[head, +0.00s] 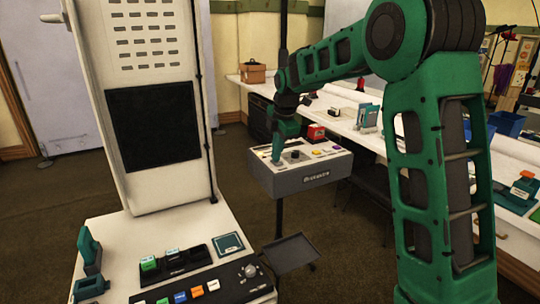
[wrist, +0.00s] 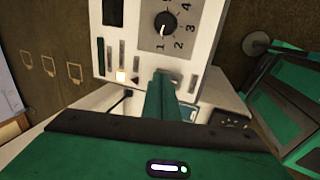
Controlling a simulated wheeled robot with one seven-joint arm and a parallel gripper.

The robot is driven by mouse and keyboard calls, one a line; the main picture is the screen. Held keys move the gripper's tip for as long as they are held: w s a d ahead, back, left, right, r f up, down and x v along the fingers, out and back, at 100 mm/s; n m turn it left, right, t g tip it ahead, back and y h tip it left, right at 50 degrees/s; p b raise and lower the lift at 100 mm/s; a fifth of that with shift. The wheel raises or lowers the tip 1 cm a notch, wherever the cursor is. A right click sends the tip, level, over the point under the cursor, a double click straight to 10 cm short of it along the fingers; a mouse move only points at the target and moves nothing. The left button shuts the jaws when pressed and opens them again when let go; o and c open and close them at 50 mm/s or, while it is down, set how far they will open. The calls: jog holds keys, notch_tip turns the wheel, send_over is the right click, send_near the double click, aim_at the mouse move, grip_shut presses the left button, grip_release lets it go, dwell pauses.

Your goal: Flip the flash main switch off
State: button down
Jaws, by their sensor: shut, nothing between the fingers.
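A grey box with a light sloped control panel (head: 318,158) stands on a dark pole in the head view. My gripper (head: 277,158) is over the left part of this panel. In the wrist view the panel (wrist: 205,20) fills the top, with a black dial (wrist: 166,24) among numbers, narrow slots and a lit pale button (wrist: 120,76). My gripper (wrist: 165,82) is shut and empty, its green fingers at the panel's lower edge, right of the lit button. The fingers hide part of that edge. I cannot tell which control is the flash main switch, its position, or whether the fingertips touch anything.
A white console (head: 125,240) with a row of coloured buttons stands at the front left. A small dark tray (head: 290,252) is below the box. A long white table (head: 365,122) with a brown box (head: 253,74) runs behind. Carpet shows between the console and table.

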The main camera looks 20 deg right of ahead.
jog(key=shift+s+f, duration=0.15)
jog(key=shift+s+d+f, duration=0.1)
jog(key=shift+s+d, duration=0.1)
jog(key=shift+s, duration=0.5)
jog(key=v, duration=1.4)
jog(key=shift+w+a, duration=0.15)
jog(key=shift+a, duration=0.05)
jog(key=shift+w+d+r, duration=0.1)
jog(key=shift+w+r, duration=0.15)
jog(key=shift+w, duration=0.2)
jog(key=shift+d, duration=0.1)
